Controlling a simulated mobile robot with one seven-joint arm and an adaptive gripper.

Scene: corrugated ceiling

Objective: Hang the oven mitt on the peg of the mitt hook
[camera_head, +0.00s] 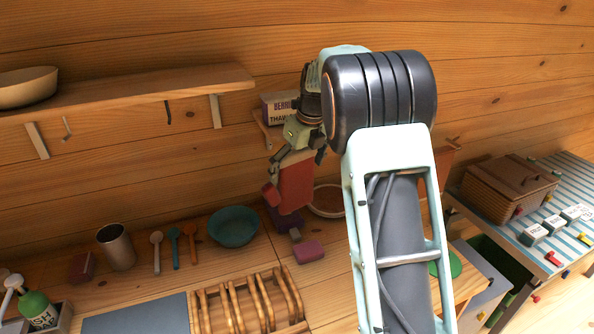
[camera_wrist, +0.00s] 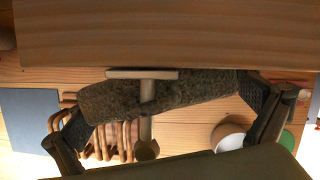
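The oven mitt (camera_head: 297,183) is a flat orange-red piece hanging below my gripper (camera_head: 299,158), near the wall and above the counter. In the wrist view, a fuzzy brown piece (camera_wrist: 195,92), seen edge-on and apparently the mitt, spans between the two finger pads of my gripper (camera_wrist: 165,108). The pads touch its ends. A pale wooden T-shaped piece (camera_wrist: 142,74) with a rod and round end crosses it there. I cannot tell whether this is the hook's peg or whether it touches the mitt. My arm hides part of the wall.
A wall shelf (camera_head: 150,92) is at left; a small shelf holds a labelled box (camera_head: 278,106). A teal bowl (camera_head: 233,227), a metal cup (camera_head: 116,247), a pink block (camera_head: 309,252) and a wooden rack (camera_head: 240,307) stand below. A wooden surface (camera_wrist: 160,35) fills the wrist view's top.

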